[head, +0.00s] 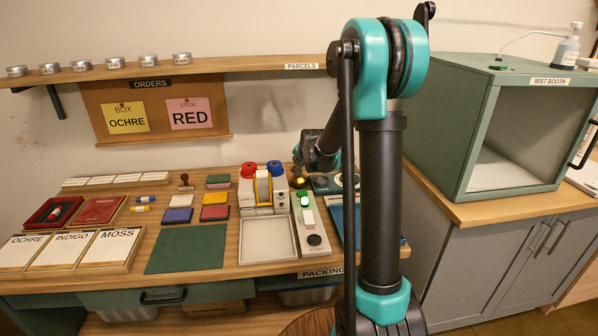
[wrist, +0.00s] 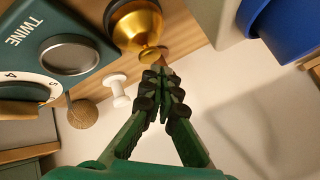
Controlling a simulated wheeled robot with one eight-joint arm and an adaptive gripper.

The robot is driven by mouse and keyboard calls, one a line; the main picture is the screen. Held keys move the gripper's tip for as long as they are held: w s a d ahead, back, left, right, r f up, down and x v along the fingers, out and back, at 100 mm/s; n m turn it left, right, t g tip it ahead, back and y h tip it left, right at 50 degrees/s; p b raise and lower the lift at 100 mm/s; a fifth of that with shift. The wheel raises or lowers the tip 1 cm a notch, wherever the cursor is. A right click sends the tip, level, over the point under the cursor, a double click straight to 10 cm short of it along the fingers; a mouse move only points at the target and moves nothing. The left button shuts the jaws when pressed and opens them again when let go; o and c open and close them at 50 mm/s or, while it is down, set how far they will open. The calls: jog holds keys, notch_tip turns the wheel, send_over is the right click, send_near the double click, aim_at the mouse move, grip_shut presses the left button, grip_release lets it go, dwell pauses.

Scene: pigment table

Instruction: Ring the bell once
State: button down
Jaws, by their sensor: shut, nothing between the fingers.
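The brass bell (wrist: 138,22), a rounded gold dome with a small knob and a dark base, is at the top of the wrist view. In the head view a small gold part of it (head: 299,183) shows below my arm's end, just right of the blue-topped dispenser. My gripper (wrist: 160,74) is shut and empty, with its fingertips close to the bell's knob in the wrist view. I cannot tell whether they touch it. In the head view my fingertips are too small to make out.
A teal TWINE box (wrist: 70,55), a white spool (wrist: 118,90) and a twine ball (wrist: 82,113) lie left of the bell in the wrist view. A blue cap (wrist: 285,25) is at the right. The green mat (head: 187,249) is clear.

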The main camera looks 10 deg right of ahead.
jog(key=shift+r, duration=0.2)
jog(key=shift+r, duration=2.55)
